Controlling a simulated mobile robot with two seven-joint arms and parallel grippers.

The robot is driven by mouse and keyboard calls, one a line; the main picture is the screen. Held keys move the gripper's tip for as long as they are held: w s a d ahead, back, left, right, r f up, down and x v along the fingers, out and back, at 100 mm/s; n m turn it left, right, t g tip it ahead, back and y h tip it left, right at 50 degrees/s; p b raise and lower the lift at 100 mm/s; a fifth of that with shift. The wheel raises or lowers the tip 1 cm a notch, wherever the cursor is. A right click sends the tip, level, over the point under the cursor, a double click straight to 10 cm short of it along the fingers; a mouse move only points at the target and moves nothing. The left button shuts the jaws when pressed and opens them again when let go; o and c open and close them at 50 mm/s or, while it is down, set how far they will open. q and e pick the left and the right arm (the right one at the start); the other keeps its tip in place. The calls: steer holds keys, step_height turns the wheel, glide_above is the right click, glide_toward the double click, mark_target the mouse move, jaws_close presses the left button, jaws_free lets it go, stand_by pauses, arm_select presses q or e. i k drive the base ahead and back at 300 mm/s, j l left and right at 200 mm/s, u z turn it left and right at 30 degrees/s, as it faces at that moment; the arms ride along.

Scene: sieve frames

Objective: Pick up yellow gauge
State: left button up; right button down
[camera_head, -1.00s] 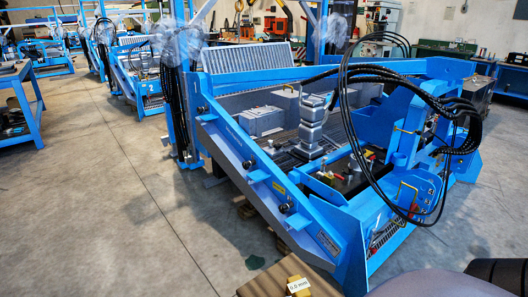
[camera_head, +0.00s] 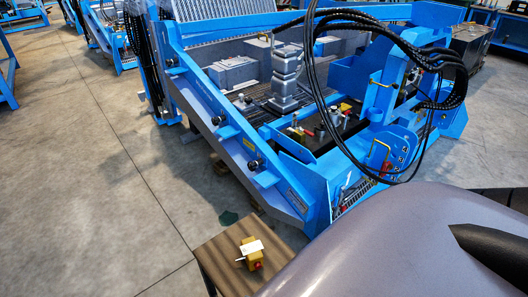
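A small yellow gauge (camera_head: 249,259) sits on a brown table (camera_head: 221,258) at the bottom of the head view. It has a white plate on top, a thin light rod pointing left and a red spot at its lower right. Nothing holds it. Neither of my grippers shows in the view. A large smooth grey-purple surface with a black part, probably my own body or arm, fills the lower right and covers the table's right side.
A large blue sieve frame (camera_head: 218,131) stands behind the table, with black hoses (camera_head: 425,62) looping over its right part. A grey block stack (camera_head: 286,77) and small parts with red and yellow bits are inside it. Concrete floor (camera_head: 75,160) is open at the left.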

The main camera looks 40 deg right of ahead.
mark_target(251, 249)
steer(key=k+l, duration=0.1)
steer(key=l, duration=0.5)
steer(key=k+l, duration=0.1)
steer(key=l, duration=0.45)
steer(key=k+l, duration=0.1)
steer(key=l, duration=0.5)
steer(key=k+l, duration=0.1)
steer(key=l, duration=0.45)
steer(key=i+l, duration=0.1)
steer(key=l, duration=0.2)
steer(key=i+l, duration=0.1)
steer(key=l, duration=0.2)
steer(key=i+l, duration=0.1)
steer(key=l, duration=0.2)
